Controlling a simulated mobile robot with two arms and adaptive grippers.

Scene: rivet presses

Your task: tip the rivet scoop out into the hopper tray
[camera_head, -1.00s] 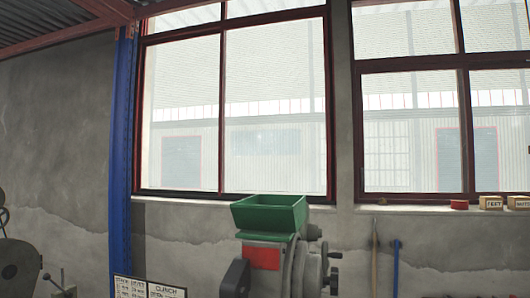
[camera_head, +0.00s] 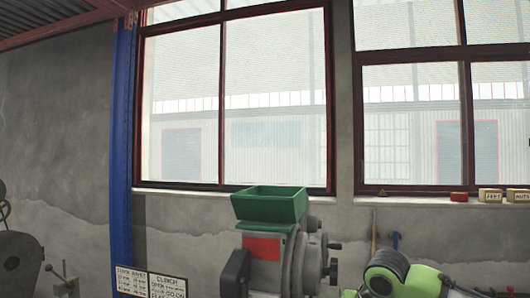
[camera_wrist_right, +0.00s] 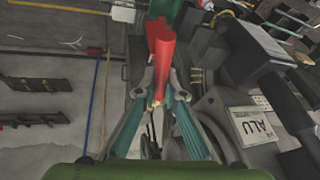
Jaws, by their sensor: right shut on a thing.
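The green hopper tray (camera_head: 268,209) sits on top of the press in the head view; its inside floor is mostly hidden. The red rivet scoop (camera_wrist_right: 161,52) shows in the right wrist view, pointing away from me. My right gripper (camera_wrist_right: 157,92) is shut on the scoop's near end. Small pale bits show by the fingertips; I cannot tell what they are. In the head view my right arm shows at the lower right, right of the press, with its gripper out of frame. My left gripper is not in view.
The press (camera_head: 265,262) has knobs on its right side and a dark lever at its left. A lettered sign (camera_head: 150,283) stands at the lower left. Small labelled boxes (camera_head: 490,195) sit on the window sill. The space above the tray looks clear.

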